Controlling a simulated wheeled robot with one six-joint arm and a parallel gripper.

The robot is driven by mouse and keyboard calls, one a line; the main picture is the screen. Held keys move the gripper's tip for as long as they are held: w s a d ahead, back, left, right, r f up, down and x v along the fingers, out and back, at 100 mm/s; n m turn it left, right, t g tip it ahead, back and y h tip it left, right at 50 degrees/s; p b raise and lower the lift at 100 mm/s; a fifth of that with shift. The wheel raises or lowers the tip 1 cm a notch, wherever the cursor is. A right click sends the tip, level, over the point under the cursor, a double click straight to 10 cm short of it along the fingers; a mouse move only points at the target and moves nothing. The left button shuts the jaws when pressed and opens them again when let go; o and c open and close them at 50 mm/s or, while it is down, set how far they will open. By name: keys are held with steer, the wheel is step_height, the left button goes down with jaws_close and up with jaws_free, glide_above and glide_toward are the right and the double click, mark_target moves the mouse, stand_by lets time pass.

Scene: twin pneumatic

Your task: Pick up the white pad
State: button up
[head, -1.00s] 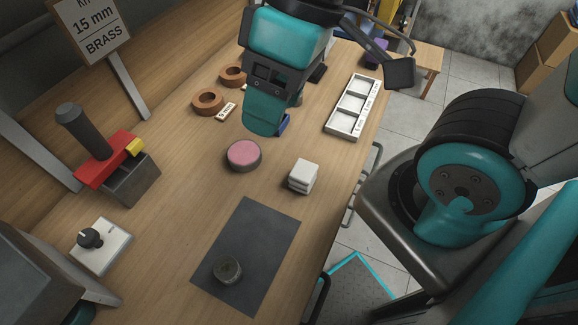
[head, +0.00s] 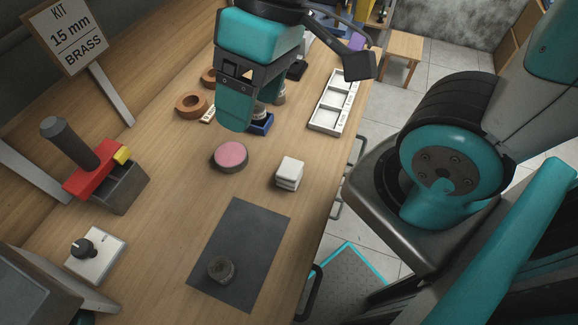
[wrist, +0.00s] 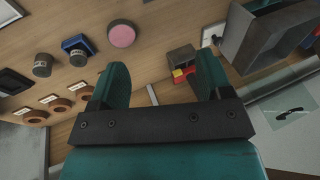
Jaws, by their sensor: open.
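The white pads (head: 289,172) sit in a small stack on the wooden bench, near its right edge and right of a pink-topped round tin (head: 231,155). I cannot make out the stack in the wrist view. My gripper (head: 243,118) is above the bench, beyond the tin and to the upper left of the stack, apart from it. In the wrist view my gripper (wrist: 162,82) has its two teal fingers spread with nothing between them. The pink-topped tin also shows there (wrist: 122,36).
A dark mat (head: 245,250) with a grey round part (head: 221,269) lies in front. A blue box (head: 262,124) and copper rings (head: 191,105) stand near my gripper. A white compartment tray (head: 327,115) lies at the back right.

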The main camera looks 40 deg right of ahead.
steer(key=w+d+m+g+p, duration=0.2)
steer(key=w+d+m+p, duration=0.45)
steer(key=m+p, duration=0.95)
steer(key=m, duration=0.2)
glide_above(290, 168)
steer(key=w+d, duration=0.1)
steer(key=d, duration=0.1)
steer(key=f, duration=1.2)
steer(key=shift+w+d+f+p, duration=0.15)
steer(key=shift+w+f+p, duration=0.05)
steer(key=shift+f+p, duration=0.2)
steer(key=b+x, duration=0.3)
steer(key=x, duration=0.1)
steer(key=shift+s+f, duration=0.2)
steer(key=shift+f, duration=0.05)
steer(key=shift+a+f+p, duration=0.15)
steer(key=shift+a+p, duration=0.15)
steer(key=shift+p, duration=0.05)
steer(key=shift+s+a+f, duration=0.1)
steer(key=shift+a+f, duration=0.05)
steer(key=shift+f, duration=0.25)
steer(key=c, duration=1)
